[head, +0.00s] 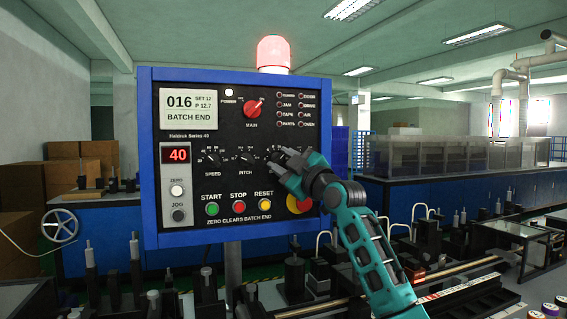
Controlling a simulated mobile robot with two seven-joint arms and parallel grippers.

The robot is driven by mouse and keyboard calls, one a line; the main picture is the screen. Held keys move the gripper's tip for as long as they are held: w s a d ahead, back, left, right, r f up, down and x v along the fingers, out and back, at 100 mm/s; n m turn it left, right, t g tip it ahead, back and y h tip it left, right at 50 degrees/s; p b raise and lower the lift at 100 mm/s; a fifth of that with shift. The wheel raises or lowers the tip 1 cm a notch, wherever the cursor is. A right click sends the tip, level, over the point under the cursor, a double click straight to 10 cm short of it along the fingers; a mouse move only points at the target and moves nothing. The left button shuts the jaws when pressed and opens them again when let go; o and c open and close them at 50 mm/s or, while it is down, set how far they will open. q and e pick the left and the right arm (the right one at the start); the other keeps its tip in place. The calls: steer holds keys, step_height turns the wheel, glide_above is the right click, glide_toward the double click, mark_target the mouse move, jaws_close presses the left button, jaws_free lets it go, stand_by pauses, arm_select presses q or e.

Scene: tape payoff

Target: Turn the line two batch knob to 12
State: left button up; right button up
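The blue-framed control panel (236,213) stands upright in the middle of the head view. Its lower row has a SPEED knob (212,159) and a PITCH knob (246,159). A third dial position to their right is mostly covered by my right gripper (281,164), with only some scale marks showing at its left. The knob and label there are hidden, so I cannot read its setting or confirm that it is the batch knob. My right gripper's fingertips are at or just in front of that spot; contact and finger opening are unclear. My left gripper is out of view.
The panel's screen (188,107) reads 016 and BATCH END; a red counter (176,155) shows 40. A red MAIN knob (253,107), START (212,209), STOP (239,208) and RESET (265,207) buttons are nearby. A yellow-ringed button (300,205) sits close below my gripper. A red beacon (273,53) glows on top.

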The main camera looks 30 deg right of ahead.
steer(key=o, duration=0.4)
steer(key=shift+s+f, duration=0.25)
steer(key=shift+s, duration=0.3)
steer(key=b+v, duration=0.3)
steer(key=v, duration=0.8)
steer(key=shift+s, duration=0.45)
